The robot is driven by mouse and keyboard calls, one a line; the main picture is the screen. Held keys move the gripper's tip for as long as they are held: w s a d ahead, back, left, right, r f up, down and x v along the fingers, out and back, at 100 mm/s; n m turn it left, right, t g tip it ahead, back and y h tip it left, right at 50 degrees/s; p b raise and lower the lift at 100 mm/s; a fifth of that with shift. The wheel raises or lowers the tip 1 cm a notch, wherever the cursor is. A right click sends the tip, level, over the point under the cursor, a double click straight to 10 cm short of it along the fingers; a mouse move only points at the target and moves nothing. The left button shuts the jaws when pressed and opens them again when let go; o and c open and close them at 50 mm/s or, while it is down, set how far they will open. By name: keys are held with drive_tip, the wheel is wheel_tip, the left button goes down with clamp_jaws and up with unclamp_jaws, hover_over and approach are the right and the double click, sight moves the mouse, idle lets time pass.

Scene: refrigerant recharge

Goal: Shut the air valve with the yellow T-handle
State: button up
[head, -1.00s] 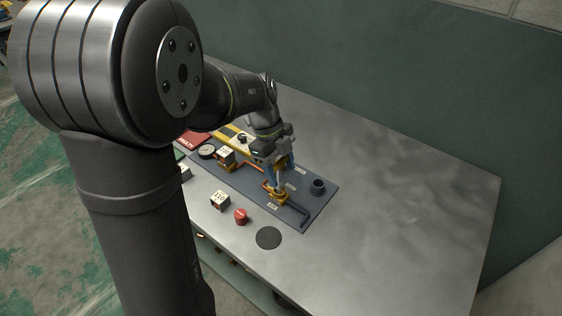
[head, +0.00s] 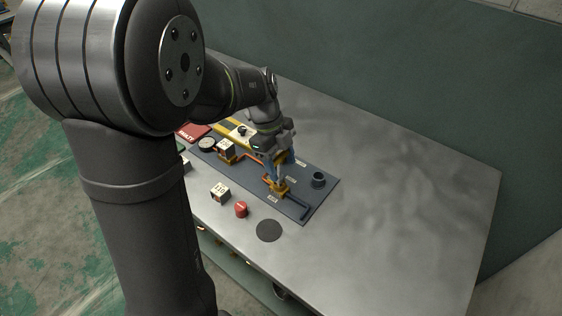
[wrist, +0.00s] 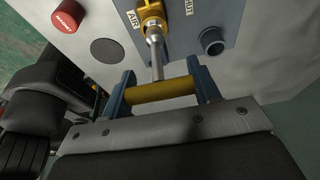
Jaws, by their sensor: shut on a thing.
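The air valve (wrist: 151,12) has a yellow body and a metal stem, next to a label reading AIR in the wrist view. Its yellow T-handle bar (wrist: 160,91) lies crosswise between the two blue fingers of my gripper (wrist: 161,93), which is shut on it. In the head view my gripper (head: 279,172) reaches down over the valve's yellow base (head: 277,187) on the dark panel (head: 317,205). The fingers and arm partly hide the handle there.
A dark round cup-like port (head: 318,179) stands right of the valve. A red cap (head: 241,209), a small labelled white block (head: 220,194) and a dark disc (head: 269,230) lie on the front side of the metal table. The right of the table (head: 410,200) is clear.

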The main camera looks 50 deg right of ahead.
drive_tip(key=shift+f, duration=1.15)
drive_tip(key=m+y, duration=0.1)
drive_tip(key=m, duration=0.2)
drive_tip(key=shift+a, duration=0.1)
